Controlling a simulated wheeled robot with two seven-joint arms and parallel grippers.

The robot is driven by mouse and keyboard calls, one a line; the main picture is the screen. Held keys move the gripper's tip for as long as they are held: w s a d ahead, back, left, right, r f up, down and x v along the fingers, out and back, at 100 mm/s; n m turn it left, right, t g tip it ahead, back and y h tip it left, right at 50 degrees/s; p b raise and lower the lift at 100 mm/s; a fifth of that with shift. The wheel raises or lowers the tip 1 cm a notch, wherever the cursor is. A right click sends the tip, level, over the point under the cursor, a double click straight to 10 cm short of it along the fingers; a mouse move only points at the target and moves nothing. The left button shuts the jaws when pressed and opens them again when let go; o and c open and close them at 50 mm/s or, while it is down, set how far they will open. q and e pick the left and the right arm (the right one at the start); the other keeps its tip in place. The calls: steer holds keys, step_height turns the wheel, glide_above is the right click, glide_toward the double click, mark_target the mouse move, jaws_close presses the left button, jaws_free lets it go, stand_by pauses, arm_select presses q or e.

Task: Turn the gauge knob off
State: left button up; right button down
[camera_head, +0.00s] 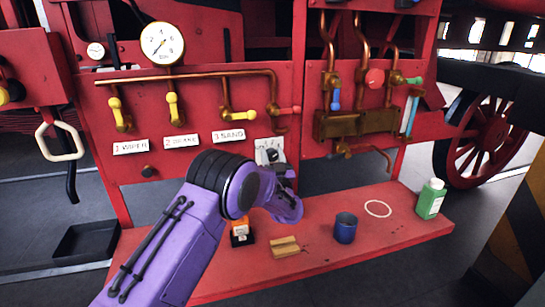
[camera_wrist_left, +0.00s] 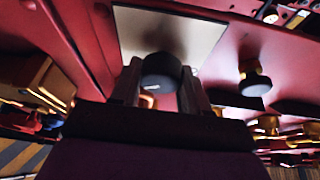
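The gauge knob is a round black knob (camera_wrist_left: 161,73) on a pale plate (camera_wrist_left: 170,30) in the left wrist view. In the head view the plate (camera_head: 263,146) shows on the red panel, right of the label "3 SAND". The knob (camera_head: 272,156) is partly hidden there by my left gripper. My left gripper (camera_wrist_left: 160,84) has one finger on each side of the knob, very close to it. I cannot tell whether both fingers touch it. In the head view the left gripper (camera_head: 287,190) is in front of the panel. My right gripper is not in view.
A white dial gauge (camera_head: 162,43) and yellow-handled valves (camera_head: 172,108) are on the panel to the left. The red shelf (camera_head: 335,262) below holds a blue cup (camera_head: 345,228), a wooden block (camera_head: 285,246), a white ring (camera_head: 378,208) and a green bottle (camera_head: 431,199).

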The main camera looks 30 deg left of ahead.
arm_select(q)
steer(key=shift+f, duration=0.1)
